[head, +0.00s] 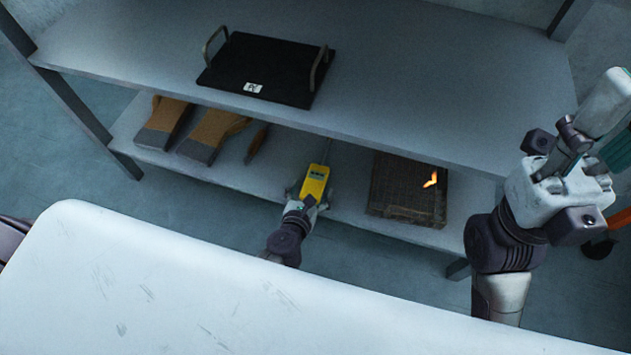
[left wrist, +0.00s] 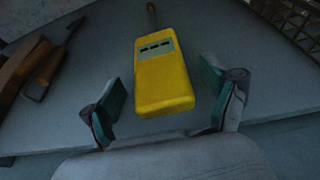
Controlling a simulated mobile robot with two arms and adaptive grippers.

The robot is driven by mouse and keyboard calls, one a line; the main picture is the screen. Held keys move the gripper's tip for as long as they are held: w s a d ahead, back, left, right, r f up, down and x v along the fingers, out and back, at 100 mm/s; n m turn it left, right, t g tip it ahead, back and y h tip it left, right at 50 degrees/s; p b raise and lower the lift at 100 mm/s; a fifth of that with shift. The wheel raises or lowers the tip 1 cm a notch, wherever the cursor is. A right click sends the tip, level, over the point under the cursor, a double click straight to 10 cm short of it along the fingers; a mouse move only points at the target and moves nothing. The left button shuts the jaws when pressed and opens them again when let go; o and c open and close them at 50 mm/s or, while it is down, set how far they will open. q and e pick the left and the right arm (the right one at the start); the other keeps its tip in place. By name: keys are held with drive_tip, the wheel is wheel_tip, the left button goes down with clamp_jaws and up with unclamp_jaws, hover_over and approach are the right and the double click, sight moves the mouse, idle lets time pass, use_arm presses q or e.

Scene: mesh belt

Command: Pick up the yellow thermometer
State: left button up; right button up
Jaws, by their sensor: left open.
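The yellow thermometer (head: 315,181) lies on the lower shelf near its front edge, with its thin probe pointing to the back. In the left wrist view the thermometer (left wrist: 163,85) shows its grey display, and its near end lies between the fingers. My left gripper (head: 308,191) is open around the thermometer's near end, with a visible gap on both sides in the left wrist view (left wrist: 164,88). My right gripper (head: 603,122) is raised at the right, away from the thermometer; its finger opening is unclear.
Brown-and-grey gloves (head: 208,135) and a brown-handled tool (head: 256,144) lie left of the thermometer. A dark mesh box (head: 388,190) with a flame mark sits to its right. The upper shelf (head: 420,90) overhangs and carries a black tray (head: 262,66) with handles.

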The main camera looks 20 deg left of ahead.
use_arm(q)
drive_tip(key=c, duration=1.4)
drive_tip(key=shift+o, duration=0.2)
drive_tip(key=shift+r, duration=0.2)
